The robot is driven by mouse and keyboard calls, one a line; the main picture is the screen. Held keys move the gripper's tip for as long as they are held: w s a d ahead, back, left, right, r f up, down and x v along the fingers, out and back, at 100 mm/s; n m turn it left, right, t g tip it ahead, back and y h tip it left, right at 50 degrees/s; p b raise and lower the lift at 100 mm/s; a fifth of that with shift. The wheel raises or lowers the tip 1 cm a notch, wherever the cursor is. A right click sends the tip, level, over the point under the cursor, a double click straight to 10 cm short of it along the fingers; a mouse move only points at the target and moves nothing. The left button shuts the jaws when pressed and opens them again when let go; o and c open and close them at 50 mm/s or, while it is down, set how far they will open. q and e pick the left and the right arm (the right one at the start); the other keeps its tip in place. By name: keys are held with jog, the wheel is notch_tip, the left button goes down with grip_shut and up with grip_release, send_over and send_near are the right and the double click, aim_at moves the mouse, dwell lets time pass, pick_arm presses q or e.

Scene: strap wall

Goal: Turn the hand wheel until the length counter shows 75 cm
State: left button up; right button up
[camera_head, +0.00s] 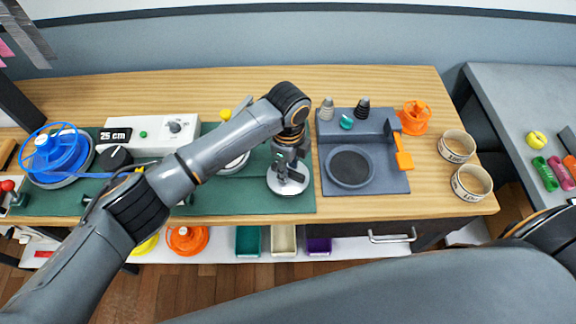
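The length counter (114,135) on the white box at the left reads 25 cm. A blue spool (58,152) with a ring-shaped rim stands left of it, and a blue strap (98,175) runs from it to the right, behind my arm. A pale round disc (288,189), which looks like the hand wheel, lies at the right end of the green mat. My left gripper (288,173) points down over this disc. Its fingers are small and dark here, so I cannot tell whether they are open or touch it. My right gripper is not in view.
A grey station (394,180) with a round dark recess and an orange lever (403,158) stands right of the disc. An orange spool (415,117) and two labelled rings (472,183) are farther right. My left arm hides part of the green mat (240,203).

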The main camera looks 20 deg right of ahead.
pick_arm(q)
notch_tip(320, 180, up, 12)
dwell(0.7)
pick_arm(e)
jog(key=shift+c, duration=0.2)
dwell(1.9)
